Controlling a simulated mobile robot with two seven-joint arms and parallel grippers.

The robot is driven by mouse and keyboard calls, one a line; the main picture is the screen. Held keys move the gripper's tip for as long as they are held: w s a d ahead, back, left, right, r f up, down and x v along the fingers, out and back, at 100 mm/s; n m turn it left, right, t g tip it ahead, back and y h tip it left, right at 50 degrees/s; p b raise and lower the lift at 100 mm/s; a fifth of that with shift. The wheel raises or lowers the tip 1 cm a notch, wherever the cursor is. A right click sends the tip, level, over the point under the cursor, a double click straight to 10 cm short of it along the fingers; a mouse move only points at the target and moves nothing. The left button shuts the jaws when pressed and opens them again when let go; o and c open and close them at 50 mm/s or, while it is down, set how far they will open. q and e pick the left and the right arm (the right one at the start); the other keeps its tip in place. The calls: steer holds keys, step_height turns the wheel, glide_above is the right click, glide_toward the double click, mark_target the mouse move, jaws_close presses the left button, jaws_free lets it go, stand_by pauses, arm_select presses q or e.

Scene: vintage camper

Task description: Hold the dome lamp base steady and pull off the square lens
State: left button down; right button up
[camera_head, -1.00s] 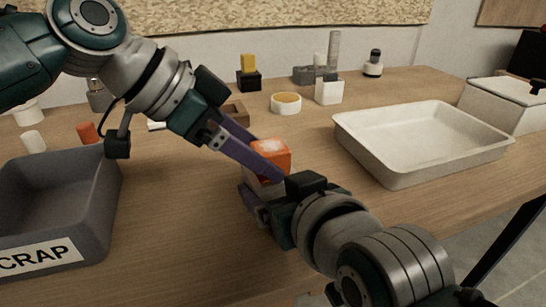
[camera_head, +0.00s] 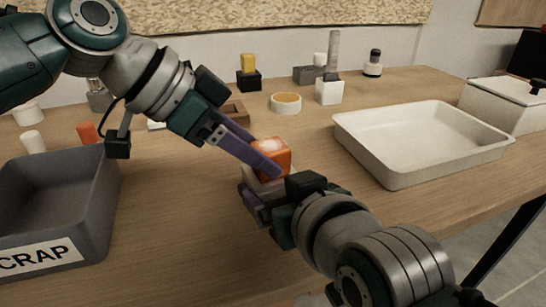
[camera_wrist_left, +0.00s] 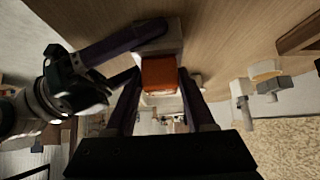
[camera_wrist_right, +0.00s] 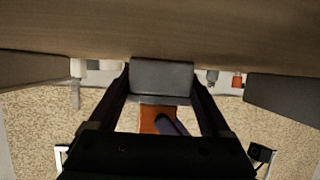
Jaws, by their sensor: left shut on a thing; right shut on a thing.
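The dome lamp stands near the middle of the table in the head view. Its square orange lens (camera_head: 276,150) sits on top of its pale grey base (camera_head: 252,180). My left gripper (camera_head: 270,169) is shut on the lens from the upper left; the lens (camera_wrist_left: 158,75) is between its fingers in the left wrist view, with the base (camera_wrist_left: 172,38) beyond. My right gripper (camera_head: 253,197) is shut on the base, low down; the base (camera_wrist_right: 161,75) fills the gap between its fingers in the right wrist view. The lens and base look in contact; their seam is partly hidden by fingers.
A grey scrap bin (camera_head: 112,190) stands at the left. A white tray (camera_head: 422,172) stands at the right, with a white lidded box (camera_head: 500,108) behind it. Several small items, including a round amber-topped one (camera_head: 286,103), stand along the back. The table front is clear.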

mark_target(274, 144)
arm_select(q)
steer(key=shift+r, duration=0.15)
stand_by(0.4)
steer(key=shift+r, duration=1.35)
steer(key=shift+r, duration=2)
arm_select(e)
steer(key=o, duration=1.5)
